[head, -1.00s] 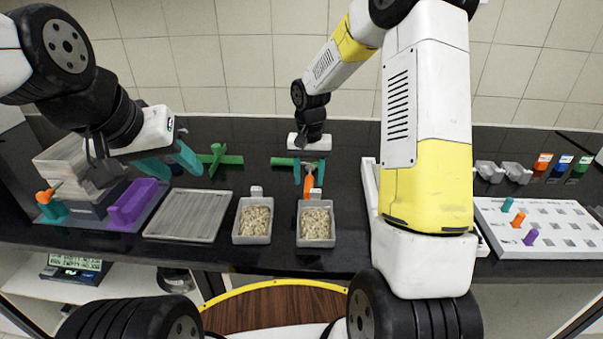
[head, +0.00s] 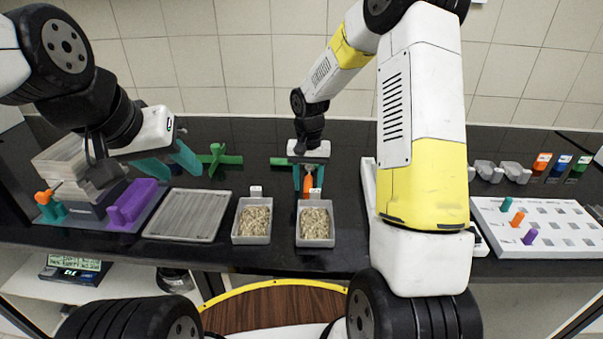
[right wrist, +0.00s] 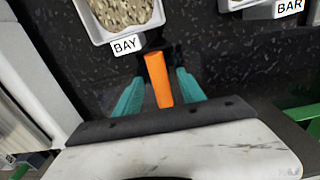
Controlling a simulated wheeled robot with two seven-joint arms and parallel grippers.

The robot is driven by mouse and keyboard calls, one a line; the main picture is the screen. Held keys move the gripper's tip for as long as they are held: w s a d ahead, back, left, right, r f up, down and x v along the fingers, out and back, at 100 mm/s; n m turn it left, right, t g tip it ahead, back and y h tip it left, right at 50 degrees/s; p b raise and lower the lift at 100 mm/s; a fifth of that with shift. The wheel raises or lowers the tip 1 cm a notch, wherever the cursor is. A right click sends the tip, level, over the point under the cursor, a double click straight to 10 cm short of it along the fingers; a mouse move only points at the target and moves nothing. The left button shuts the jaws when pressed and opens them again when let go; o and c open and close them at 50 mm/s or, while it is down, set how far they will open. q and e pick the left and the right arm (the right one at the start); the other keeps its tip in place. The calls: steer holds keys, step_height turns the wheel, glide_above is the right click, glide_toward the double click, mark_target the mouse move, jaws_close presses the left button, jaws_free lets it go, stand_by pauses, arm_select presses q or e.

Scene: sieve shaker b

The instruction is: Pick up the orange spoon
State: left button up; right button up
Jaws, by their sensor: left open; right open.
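The orange spoon (head: 306,186) lies on the dark bench behind the right-hand tray of grains. In the right wrist view, its orange handle (right wrist: 157,78) shows between the two teal fingers of my right gripper (right wrist: 159,92). The fingers stand apart on either side of it, with a gap on each side. The spoon's far end is hard to make out against the dark bench. In the head view, my right gripper (head: 308,177) points down over the spoon, open. My left gripper (head: 170,164) is open and empty at the left, above the bench.
The tray labelled BAY (right wrist: 97,30) is close to the spoon. A second grain tray (head: 236,232) stands left of it, beside a grey flat tray (head: 187,215). A green stand (head: 217,159) is behind. A white pegged board (head: 490,235) lies at right.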

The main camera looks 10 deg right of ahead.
jaws_close()
steer(key=shift+r, duration=0.1)
